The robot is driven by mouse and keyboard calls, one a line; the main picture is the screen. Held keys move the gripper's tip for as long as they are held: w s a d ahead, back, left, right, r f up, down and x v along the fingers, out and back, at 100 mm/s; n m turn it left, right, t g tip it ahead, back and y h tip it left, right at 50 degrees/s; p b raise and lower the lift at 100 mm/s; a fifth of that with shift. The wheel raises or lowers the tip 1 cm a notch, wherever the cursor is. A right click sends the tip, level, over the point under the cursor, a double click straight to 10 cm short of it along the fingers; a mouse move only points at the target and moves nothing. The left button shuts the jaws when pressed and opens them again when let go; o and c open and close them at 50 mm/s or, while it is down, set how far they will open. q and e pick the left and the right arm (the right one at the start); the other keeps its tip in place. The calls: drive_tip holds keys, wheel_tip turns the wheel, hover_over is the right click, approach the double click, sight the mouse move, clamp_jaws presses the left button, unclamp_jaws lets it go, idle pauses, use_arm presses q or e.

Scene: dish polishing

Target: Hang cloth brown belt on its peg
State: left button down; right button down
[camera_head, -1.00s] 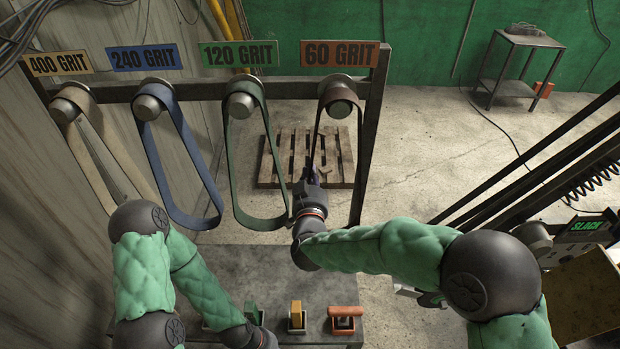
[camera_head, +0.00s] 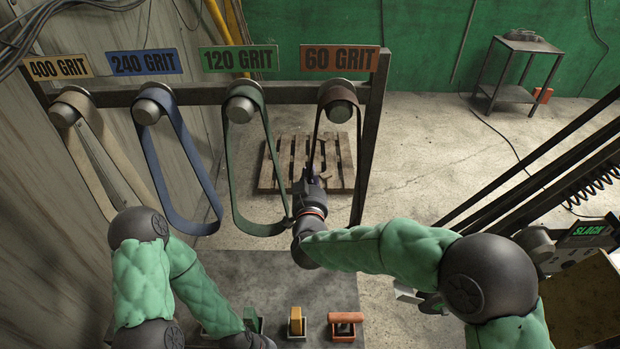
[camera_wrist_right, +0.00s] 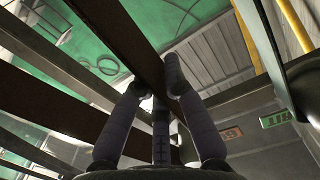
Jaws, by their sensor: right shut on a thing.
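The brown cloth belt (camera_head: 317,138) loops over the peg (camera_head: 338,108) under the orange 60 GRIT sign (camera_head: 340,58). Its left strand runs down from the peg to my right gripper (camera_head: 310,174). Its lower part is hidden behind my right arm. In the right wrist view, the fingers of my right gripper (camera_wrist_right: 155,88) are closed around a dark brown strip of the belt (camera_wrist_right: 128,35).
The green belt (camera_head: 266,150), blue belt (camera_head: 155,155) and tan belt (camera_head: 88,160) hang on pegs to the left. The rack's right post (camera_head: 371,150) stands close to the brown belt. Small coloured blocks, including an orange one (camera_head: 345,318), sit on the grey bench (camera_head: 235,268).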

drive_tip(key=shift+w+b, duration=0.3)
drive_tip(key=shift+w, duration=1.2)
drive_tip(key=shift+f+b, duration=0.3)
drive_tip(key=shift+b, duration=0.05)
